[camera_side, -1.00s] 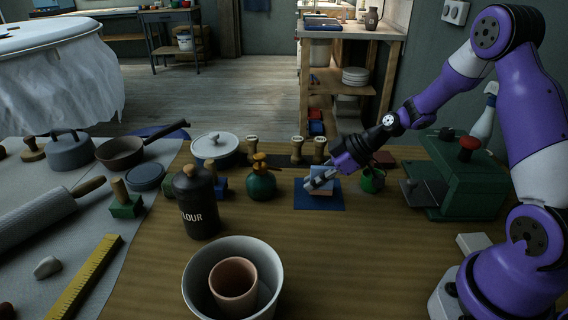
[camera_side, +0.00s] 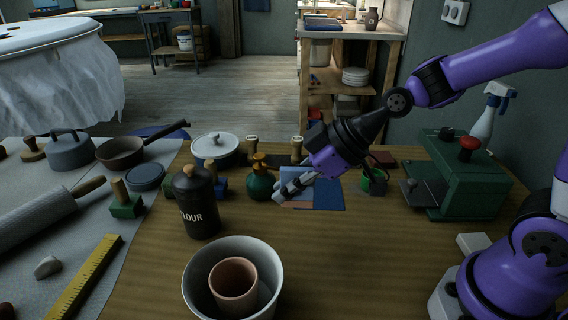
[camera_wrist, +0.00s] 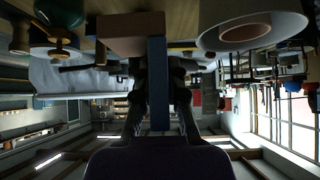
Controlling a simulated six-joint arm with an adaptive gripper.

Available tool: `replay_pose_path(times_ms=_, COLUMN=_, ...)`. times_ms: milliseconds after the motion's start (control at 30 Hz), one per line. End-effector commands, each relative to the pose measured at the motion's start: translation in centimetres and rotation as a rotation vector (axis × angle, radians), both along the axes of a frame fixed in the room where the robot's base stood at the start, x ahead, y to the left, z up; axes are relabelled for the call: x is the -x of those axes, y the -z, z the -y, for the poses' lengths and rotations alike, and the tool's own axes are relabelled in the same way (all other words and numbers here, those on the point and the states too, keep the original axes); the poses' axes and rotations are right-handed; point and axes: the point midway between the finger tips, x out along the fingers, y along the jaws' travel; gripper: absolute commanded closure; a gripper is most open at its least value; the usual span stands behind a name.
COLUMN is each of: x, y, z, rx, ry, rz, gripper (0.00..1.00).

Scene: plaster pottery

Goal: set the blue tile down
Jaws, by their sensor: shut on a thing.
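The blue tile (camera_side: 297,181) is held in my gripper (camera_side: 288,192) above the table, at the left edge of a dark blue mat (camera_side: 330,196). In the wrist view the tile (camera_wrist: 158,85) stands edge-on between the two fingers, which are shut on it. A pinkish-brown block (camera_wrist: 128,36) shows at the far end of the tile. A strip of this block (camera_side: 299,204) shows below the tile in the side view. I cannot tell whether the block touches the tile or rests on something.
A green bottle (camera_side: 262,184) stands close left of my gripper. A black flour canister (camera_side: 197,205) stands farther left, and a white bowl (camera_side: 268,255) holding a pink cup (camera_side: 234,285) is in front. A green cup (camera_side: 374,182) and green machine (camera_side: 458,190) are right. Bare table lies front right.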

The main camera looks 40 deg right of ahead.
Motion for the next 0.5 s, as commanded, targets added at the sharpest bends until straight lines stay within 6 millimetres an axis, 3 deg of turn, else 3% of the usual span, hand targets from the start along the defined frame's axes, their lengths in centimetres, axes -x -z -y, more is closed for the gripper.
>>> replay_pose_path(times_ms=100, x=1.8, y=-0.1, z=-3.3, rx=0.002, ry=-0.026, rz=0.001, gripper=1.00)
replay_pose_path(times_ms=233, x=3.6, y=-0.3, z=-5.8, rx=-0.002, ry=-0.035, rz=0.008, gripper=1.00)
replay_pose_path(times_ms=367, x=4.7, y=-0.4, z=-7.1, rx=-0.009, ry=-0.040, rz=0.015, gripper=1.00)
replay_pose_path(times_ms=500, x=4.5, y=0.2, z=-7.0, rx=-0.008, ry=-0.035, rz=0.014, gripper=1.00)
